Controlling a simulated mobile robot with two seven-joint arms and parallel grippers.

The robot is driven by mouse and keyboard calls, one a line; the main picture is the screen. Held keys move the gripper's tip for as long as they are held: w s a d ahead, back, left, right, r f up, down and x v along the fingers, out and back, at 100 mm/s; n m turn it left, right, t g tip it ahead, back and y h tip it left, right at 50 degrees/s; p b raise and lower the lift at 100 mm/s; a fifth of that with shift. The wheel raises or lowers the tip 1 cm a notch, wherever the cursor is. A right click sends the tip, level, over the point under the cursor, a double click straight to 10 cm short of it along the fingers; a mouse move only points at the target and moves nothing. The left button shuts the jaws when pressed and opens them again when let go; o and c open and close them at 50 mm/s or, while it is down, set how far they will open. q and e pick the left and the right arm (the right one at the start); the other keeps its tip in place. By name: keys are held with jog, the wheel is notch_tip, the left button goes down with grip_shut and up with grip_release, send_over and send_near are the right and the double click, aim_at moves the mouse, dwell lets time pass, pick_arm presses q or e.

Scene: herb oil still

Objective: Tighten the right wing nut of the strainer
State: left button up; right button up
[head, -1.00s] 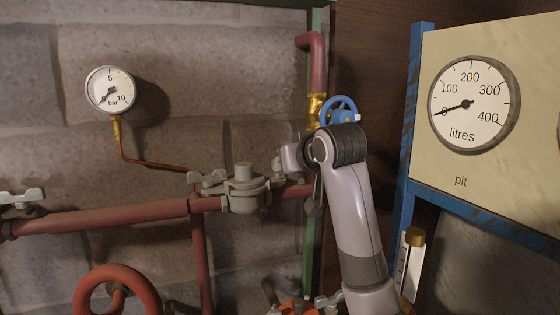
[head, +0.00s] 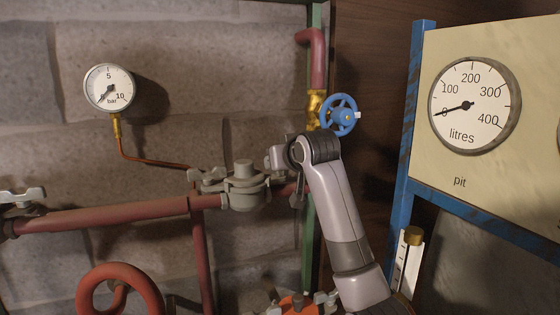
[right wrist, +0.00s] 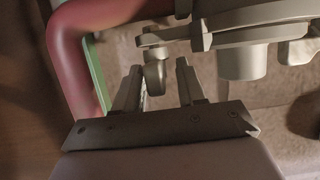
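The grey strainer (head: 246,186) sits in the red pipe in the head view. Its left wing nut (head: 207,176) stands clear on the left side. The right wing nut is mostly hidden behind my right gripper (head: 274,158) in that view. In the right wrist view, the strainer (right wrist: 245,60) is at upper right, and a grey piece that looks like the right wing nut (right wrist: 155,76) stands between my two fingers. The right gripper (right wrist: 158,84) is open around it, with a clear gap to the right finger. My left gripper is out of view.
A blue valve wheel (head: 340,115) is just above my right wrist. A red pipe (head: 110,219) runs left to another wing-shaped handle (head: 22,195). A pressure gauge (head: 109,90) hangs on the wall. A blue frame (head: 408,140) with a litres gauge (head: 470,106) stands right.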

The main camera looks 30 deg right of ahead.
grip_shut()
jog(key=shift+m+h, duration=0.4)
jog(key=shift+h, duration=0.1)
jog(key=m+g+h, duration=0.1)
jog(key=m+h, duration=0.1)
jog(key=shift+w+a+m+h, duration=0.1)
jog(key=shift+a+m+h, duration=0.05)
jog(key=shift+m+h, duration=0.2)
jog(key=shift+r+m+g+h, duration=0.1)
jog(key=shift+m+g+h, duration=0.8)
jog(key=shift+m+h, duration=0.3)
grip_release()
